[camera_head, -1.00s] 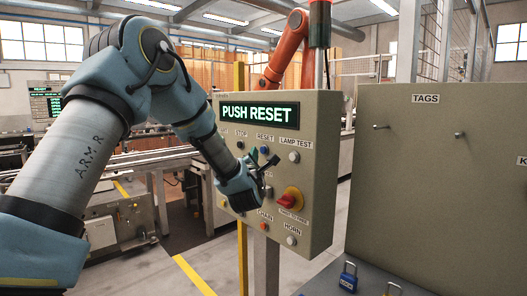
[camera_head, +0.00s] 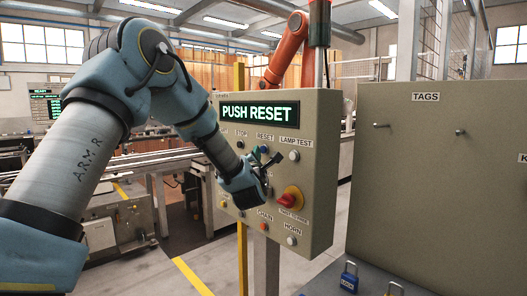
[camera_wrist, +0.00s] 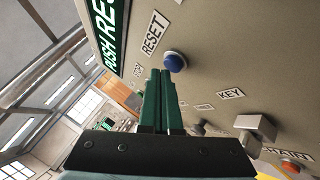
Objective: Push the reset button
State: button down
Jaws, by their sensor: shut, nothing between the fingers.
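The control panel (camera_head: 318,150) is a beige box with a lit display reading PUSH RESET (camera_head: 259,112). The blue reset button (camera_wrist: 175,61) sits by its RESET label in the wrist view. In the head view the blue button (camera_head: 265,149) shows below the RESET label, just above my gripper. My gripper (camera_wrist: 161,74) is shut and empty, its green fingers pointing toward the panel. The fingertips appear just beside the blue button in the wrist view; I cannot tell whether they touch it. In the head view my gripper (camera_head: 258,154) partly covers the panel's middle.
A white lamp test button (camera_head: 294,155) is right of the reset button. A key switch (camera_wrist: 255,127) is near. A tag board (camera_head: 430,170) stands to the right.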

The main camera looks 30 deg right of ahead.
jog(key=shift+w+d+b, duration=0.1)
jog(key=shift+d+b, duration=0.2)
jog(key=shift+d, duration=0.15)
dwell(0.5)
jog(key=shift+s+a+b, duration=0.25)
jog(key=shift+a+b, duration=0.45)
jog(key=shift+a, duration=0.25)
jog(key=shift+a, duration=0.15)
jog(key=shift+s+a+b, duration=0.2)
jog(key=shift+a+b, duration=0.2)
jog(key=shift+a, duration=0.55)
jog(key=shift+s+a+b, duration=0.15)
jog(key=shift+a+b, duration=0.3)
jog(key=shift+a, duration=0.45)
jog(key=shift+s+a+b, duration=0.2)
jog(key=shift+a+b, duration=0.2)
jog(key=shift+a, duration=0.55)
